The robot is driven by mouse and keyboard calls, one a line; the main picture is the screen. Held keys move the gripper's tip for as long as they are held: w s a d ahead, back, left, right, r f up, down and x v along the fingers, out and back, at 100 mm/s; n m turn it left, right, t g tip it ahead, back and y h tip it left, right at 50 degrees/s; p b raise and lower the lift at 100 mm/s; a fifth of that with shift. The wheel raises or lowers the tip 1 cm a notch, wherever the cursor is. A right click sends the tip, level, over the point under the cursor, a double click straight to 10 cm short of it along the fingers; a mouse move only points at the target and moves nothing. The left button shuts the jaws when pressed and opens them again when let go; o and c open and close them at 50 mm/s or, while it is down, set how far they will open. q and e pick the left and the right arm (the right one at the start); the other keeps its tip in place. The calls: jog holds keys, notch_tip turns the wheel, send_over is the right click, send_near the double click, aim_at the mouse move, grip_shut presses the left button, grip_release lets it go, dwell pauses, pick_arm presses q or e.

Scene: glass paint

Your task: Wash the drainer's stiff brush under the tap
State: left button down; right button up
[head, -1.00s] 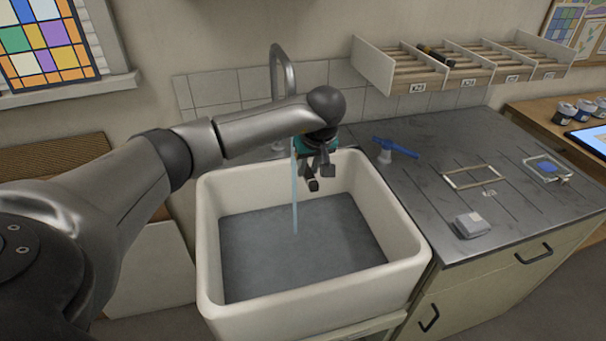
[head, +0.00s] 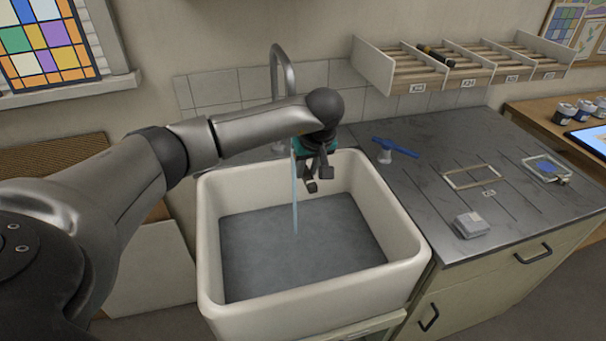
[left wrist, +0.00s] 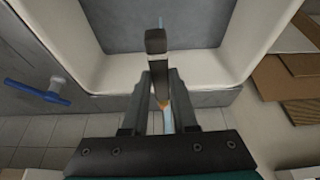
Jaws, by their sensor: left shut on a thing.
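My left gripper (head: 318,180) hangs over the white sink (head: 208,250), just right of the running water (head: 295,190). In the left wrist view the gripper (left wrist: 160,78) is shut on a narrow dark piece (left wrist: 156,42) with a small orange-tan part near its inner end. It looks like a brush, but its bristles cannot be made out. The water shows as a pale blue streak beyond and close to it; whether they touch cannot be told. The grey tap (head: 278,62) arches behind my left arm. My right gripper is not in view.
A wall rack (head: 470,72) at the upper right holds a dark, yellow-marked tool (head: 436,55). On the dark worktop (head: 440,130) lie a blue-topped item (head: 395,147), a thin frame (head: 470,176), a grey block (head: 471,224) and a clear tray (head: 533,160). The sink basin is otherwise empty.

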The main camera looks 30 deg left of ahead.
pick_arm(q)
jog(key=shift+w, duration=0.25)
jog(key=shift+s+r, duration=0.1)
jog(key=shift+s, duration=0.05)
jog(key=shift+s+p, duration=0.3)
jog(key=shift+s, duration=0.15)
jog(key=shift+d, duration=0.1)
jog(key=shift+d, duration=1.25)
jog(key=shift+s+d+p, duration=0.2)
jog(key=shift+d+p, duration=0.2)
jog(key=shift+d, duration=2.25)
